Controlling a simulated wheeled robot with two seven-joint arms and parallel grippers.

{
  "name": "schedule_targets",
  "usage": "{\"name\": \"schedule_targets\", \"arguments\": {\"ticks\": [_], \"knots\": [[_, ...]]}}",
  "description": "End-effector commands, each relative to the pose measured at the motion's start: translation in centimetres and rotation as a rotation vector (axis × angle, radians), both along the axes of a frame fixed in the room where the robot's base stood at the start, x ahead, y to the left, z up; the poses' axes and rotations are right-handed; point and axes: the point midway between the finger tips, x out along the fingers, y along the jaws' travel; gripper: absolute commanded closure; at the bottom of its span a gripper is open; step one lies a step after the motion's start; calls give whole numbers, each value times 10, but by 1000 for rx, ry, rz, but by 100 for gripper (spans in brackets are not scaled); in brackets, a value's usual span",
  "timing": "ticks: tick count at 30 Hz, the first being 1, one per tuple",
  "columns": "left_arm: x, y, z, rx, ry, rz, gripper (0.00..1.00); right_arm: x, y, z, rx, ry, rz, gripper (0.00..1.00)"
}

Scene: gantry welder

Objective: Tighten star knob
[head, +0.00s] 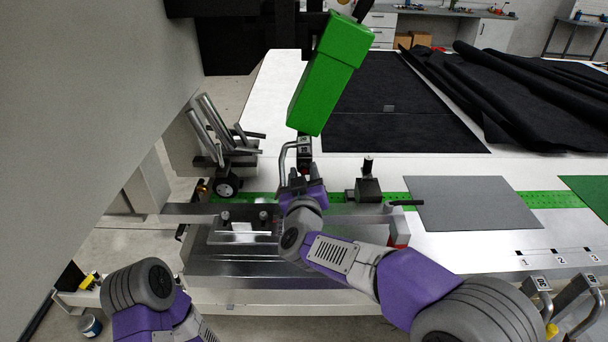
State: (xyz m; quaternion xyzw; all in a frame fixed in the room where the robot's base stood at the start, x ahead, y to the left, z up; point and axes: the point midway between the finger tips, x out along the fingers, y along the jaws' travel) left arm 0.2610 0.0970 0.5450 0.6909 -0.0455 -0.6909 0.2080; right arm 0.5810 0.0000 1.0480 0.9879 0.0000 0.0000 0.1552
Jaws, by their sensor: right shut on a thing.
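My right gripper (302,187) is at the clamp fixture near the middle of the welding table. It is shut on the star knob, which the gripper and wrist hide almost wholly. The knob's shape and how far it is turned cannot be seen. Just behind the gripper stands a bent silver handle (284,157) with a black labelled body (304,145). I cannot tell whether the gripper touches it. My left arm is at the bottom left, and its gripper is not in view.
A green welding head (327,75) hangs close behind my right gripper. A black block with an upright knob (368,188) stands to the right. A grey plate (468,202) lies flat. Silver-handled clamps (540,288) are at the lower right. Dark curtains (530,85) lie at the back right.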

Motion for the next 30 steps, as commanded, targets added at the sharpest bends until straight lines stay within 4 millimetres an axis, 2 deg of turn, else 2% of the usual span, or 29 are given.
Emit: {"name": "schedule_targets", "arguments": {"ticks": [11, 30], "knots": [[0, 0, 5, 0, 0, 0, 100, 0, -1, 0, 112, 2, -1, 90], [0, 0, 3, 0, 0, 0, 100, 0, -2, -1, 542, 2, -1, 90]]}}
